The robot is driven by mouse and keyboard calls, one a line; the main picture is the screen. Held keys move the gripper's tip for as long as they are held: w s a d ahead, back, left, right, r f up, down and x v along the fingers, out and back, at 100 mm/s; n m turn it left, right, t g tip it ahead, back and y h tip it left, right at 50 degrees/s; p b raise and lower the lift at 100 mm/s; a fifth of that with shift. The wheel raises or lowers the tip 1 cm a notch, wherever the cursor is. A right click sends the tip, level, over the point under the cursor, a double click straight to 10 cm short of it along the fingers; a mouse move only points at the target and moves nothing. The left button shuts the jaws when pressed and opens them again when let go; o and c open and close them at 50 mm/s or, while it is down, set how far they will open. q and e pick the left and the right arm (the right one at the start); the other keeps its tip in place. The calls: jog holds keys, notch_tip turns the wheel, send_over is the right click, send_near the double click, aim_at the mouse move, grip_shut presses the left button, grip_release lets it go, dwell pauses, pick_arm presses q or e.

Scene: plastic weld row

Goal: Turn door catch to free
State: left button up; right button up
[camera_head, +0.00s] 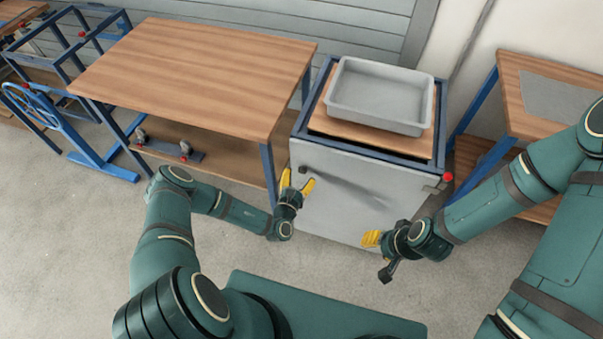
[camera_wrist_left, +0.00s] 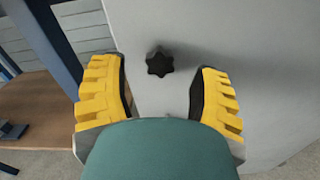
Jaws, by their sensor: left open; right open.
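The door catch is a small dark lobed knob (camera_wrist_left: 159,63) on the upper left of a light grey cabinet door (camera_head: 345,205). It also shows in the head view (camera_head: 303,169) as a small dark spot. My left gripper (camera_head: 298,180) is open and empty just in front of the door, close to the knob. In the left wrist view the knob lies between and beyond the yellow fingers (camera_wrist_left: 160,92), not touched by them. My right gripper (camera_head: 370,239) is open, low in front of the door's right side. The catch's inner part is hidden.
A grey tray (camera_head: 380,128) sits on top of the cabinet. A wooden workbench (camera_head: 190,80) with blue legs stands at the left, close beside the cabinet. Another bench (camera_head: 520,90) stands at the right. A red knob (camera_head: 448,177) sits at the cabinet's right edge.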

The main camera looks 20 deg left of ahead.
pick_arm(q)
jog(key=shift+w, duration=1.25)
jog(key=shift+c, duration=0.4)
grip_shut()
